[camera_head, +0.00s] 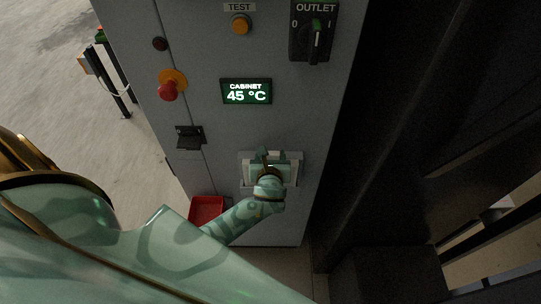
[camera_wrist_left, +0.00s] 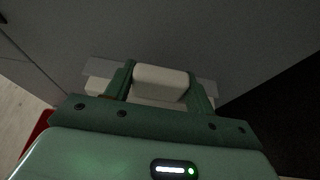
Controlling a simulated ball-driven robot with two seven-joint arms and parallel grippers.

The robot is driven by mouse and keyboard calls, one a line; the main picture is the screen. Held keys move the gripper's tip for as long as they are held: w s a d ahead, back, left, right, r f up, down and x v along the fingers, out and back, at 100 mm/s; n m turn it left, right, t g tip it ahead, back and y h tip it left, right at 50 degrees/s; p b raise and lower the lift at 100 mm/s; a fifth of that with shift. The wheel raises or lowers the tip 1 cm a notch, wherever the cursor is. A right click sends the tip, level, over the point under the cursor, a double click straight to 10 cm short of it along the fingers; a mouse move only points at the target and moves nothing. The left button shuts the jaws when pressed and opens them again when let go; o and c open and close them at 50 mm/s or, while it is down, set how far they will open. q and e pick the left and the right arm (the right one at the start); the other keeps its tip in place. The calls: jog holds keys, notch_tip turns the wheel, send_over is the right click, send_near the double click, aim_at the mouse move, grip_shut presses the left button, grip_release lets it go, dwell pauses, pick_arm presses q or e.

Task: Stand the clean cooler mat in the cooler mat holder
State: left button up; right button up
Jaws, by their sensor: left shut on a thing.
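My left gripper (camera_head: 273,163) is at the lower front of the grey cabinet. In the left wrist view its two green fingers (camera_wrist_left: 160,88) are closed on either side of a pale, rounded block, which looks like the cooler mat (camera_wrist_left: 161,76). A light grey frame, apparently the cooler mat holder (camera_head: 297,159), is on the cabinet front around the gripper. Its pale edge also shows beside the fingers in the wrist view (camera_wrist_left: 98,68). The hand hides most of the mat in the head view, and I cannot tell how deeply it sits. My right gripper is not in view.
The cabinet (camera_head: 215,60) carries a display (camera_head: 246,92) reading 45 °C, an OUTLET switch (camera_head: 315,40), a TEST button (camera_head: 240,24) and a red stop button (camera_head: 168,90). A red bin (camera_head: 206,208) is low beside my forearm. Dark structure stands at right.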

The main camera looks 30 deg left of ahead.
pick_arm(q)
jog(key=shift+f, duration=0.15)
jog(key=o, duration=1.1)
jog(key=shift+o, duration=0.2)
jog(key=v, duration=1.6)
jog(key=shift+s+b, duration=0.2)
jog(key=shift+b, duration=0.1)
